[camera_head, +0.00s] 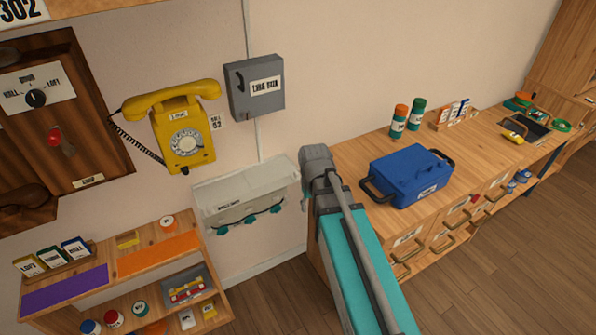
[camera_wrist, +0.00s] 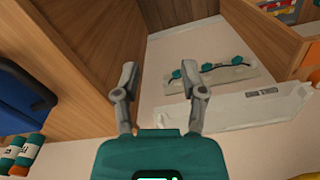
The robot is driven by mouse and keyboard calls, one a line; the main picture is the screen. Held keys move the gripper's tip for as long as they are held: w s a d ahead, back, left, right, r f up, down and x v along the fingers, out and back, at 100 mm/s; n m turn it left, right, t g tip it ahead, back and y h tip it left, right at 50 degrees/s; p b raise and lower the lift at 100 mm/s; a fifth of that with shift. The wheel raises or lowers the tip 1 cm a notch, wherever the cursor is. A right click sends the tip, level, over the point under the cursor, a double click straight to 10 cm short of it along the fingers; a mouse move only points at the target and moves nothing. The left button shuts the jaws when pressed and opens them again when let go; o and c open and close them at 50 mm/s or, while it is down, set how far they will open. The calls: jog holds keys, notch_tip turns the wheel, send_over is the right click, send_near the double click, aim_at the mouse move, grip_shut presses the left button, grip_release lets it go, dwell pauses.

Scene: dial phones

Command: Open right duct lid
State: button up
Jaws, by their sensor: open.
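A pale duct (camera_head: 243,207) with a small label is on the wall below the yellow phone. A dark cable with teal clips runs along its lower side. In the wrist view, the duct's labelled pale strip (camera_wrist: 235,112) lies right of my gripper, and the teal clips and cable (camera_wrist: 210,75) show beyond it. I cannot tell which piece is the lid or whether it is open. My gripper (camera_wrist: 163,80) is open and empty, its fingers apart, with the pale wall behind them. The head view shows my arm, but not the fingers clearly.
The wooden counter (camera_head: 355,157) at right carries a blue toolbox (camera_head: 412,178) and bottles (camera_head: 408,118). A grey box (camera_head: 256,88) and the yellow phone (camera_head: 180,125) are on the wall above the duct. A low shelf (camera_head: 150,255) stands at lower left. Wooden floor shows between shelf and counter.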

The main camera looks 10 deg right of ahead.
aim_at(297, 173)
jog(key=w+r+n+p, duration=0.1)
jog(key=w+r+p, duration=0.1)
jog(key=w, duration=1)
jog(key=w+r+n+p, duration=0.1)
jog(key=w+r+p, duration=0.2)
jog(key=w, duration=0.8)
jog(key=shift+w+a+r+n, duration=0.2)
jog(key=shift+w+r+n, duration=0.15)
jog(key=shift+n, duration=0.05)
jog(key=shift+f, duration=0.1)
notch_tip(297, 173, down, 14)
jog(key=b, duration=1.3)
jog(key=shift+r+b, duration=0.2)
jog(key=shift+b, duration=0.15)
grip_shut()
jog(key=shift+d, duration=0.1)
